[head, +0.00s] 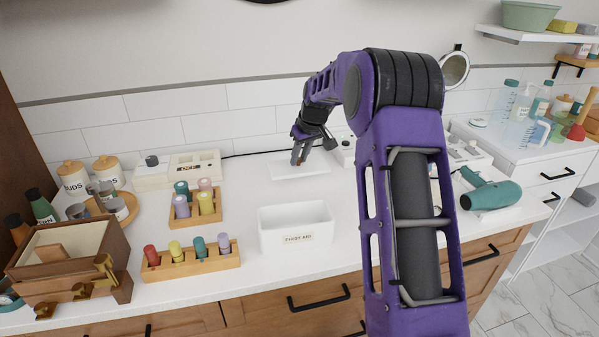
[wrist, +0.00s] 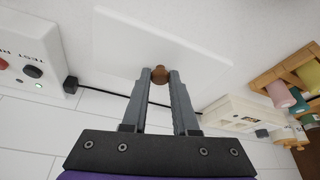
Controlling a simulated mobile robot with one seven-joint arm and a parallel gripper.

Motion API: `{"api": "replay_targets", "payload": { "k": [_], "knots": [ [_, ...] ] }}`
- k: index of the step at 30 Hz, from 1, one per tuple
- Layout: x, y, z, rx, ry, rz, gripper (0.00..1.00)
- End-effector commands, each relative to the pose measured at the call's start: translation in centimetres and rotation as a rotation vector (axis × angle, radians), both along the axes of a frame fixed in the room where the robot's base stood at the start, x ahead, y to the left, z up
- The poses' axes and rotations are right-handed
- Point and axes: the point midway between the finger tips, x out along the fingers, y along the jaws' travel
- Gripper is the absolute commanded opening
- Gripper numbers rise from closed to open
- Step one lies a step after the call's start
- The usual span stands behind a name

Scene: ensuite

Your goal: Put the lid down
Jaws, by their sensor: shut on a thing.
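The lid is a flat white rectangular plate (head: 312,168) behind the open white box marked FIRST AID (head: 295,232). In the wrist view the lid (wrist: 118,52) fills the upper middle, with a small brown round knob (wrist: 159,77). My gripper (head: 298,160) points down over the lid; in the wrist view its two fingers (wrist: 160,76) are closed on the knob. The lid looks level and at or close to the white countertop. I cannot tell whether its underside touches.
A wooden rack with coloured rolls (head: 197,206) and a longer one (head: 192,262) stand left of the box. A teal hair dryer (head: 492,194) lies to the right. A white device with buttons (wrist: 34,58) is near the lid.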

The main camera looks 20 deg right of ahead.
Motion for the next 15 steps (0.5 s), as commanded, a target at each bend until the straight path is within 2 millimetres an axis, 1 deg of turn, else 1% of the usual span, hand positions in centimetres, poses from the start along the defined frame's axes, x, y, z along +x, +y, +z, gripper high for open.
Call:
{"api": "replay_targets", "payload": {
  "k": [6, 7, 9, 15],
  "knots": [
    [-0.1, 0.0, -3.6, 0.001, 0.004, 0.0, 0.0],
    [-0.1, 0.0, -4.0, 0.001, 0.002, -0.001, 0.0],
    [0.0, 0.0, -4.3, 0.0, -0.001, 0.0, 0.0],
    [0.0, 0.0, -4.3, -0.001, -0.001, 0.0, 0.0]
  ]
}}
